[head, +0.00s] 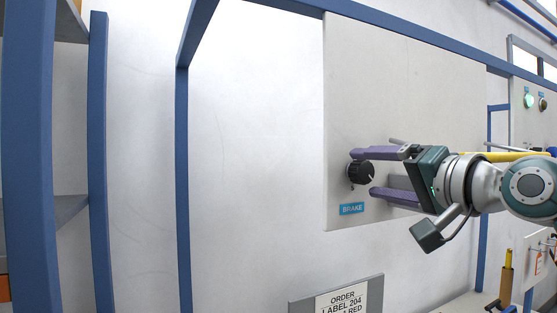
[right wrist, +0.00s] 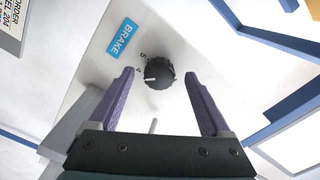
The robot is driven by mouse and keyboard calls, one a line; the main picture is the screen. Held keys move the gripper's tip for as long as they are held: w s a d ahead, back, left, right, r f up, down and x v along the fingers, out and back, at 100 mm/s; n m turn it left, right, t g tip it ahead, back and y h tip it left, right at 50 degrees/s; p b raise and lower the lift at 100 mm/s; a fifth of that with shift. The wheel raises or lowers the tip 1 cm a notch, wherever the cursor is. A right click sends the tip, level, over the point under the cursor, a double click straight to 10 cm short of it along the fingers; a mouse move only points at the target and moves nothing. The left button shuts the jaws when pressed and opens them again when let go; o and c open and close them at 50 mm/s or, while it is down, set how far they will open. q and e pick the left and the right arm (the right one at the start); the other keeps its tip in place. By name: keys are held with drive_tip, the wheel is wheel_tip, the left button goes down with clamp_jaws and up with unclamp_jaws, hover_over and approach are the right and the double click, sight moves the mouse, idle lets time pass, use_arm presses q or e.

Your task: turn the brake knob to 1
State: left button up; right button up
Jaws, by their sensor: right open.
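The brake knob (head: 361,172) is a round black dial on a light grey panel, above the blue BRAKE label (head: 352,209). In the right wrist view the knob (right wrist: 159,73) shows a white pointer mark, with a few small digits around its rim; the exact setting is hard to read. My right gripper (head: 364,173) comes in from the right with its purple fingers open, one above and one below the knob. In the right wrist view the fingers (right wrist: 160,78) stand to either side of the knob with gaps, not visibly touching it. My left gripper is not in view.
The grey panel (head: 420,75) hangs in a blue frame (head: 182,190). An order label sign (head: 340,297) stands below. Bare wall lies left of the panel.

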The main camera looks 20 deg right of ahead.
drive_tip(key=shift+w+a, duration=0.1)
drive_tip(key=shift+w, duration=0.6)
clamp_jaws()
idle(0.3)
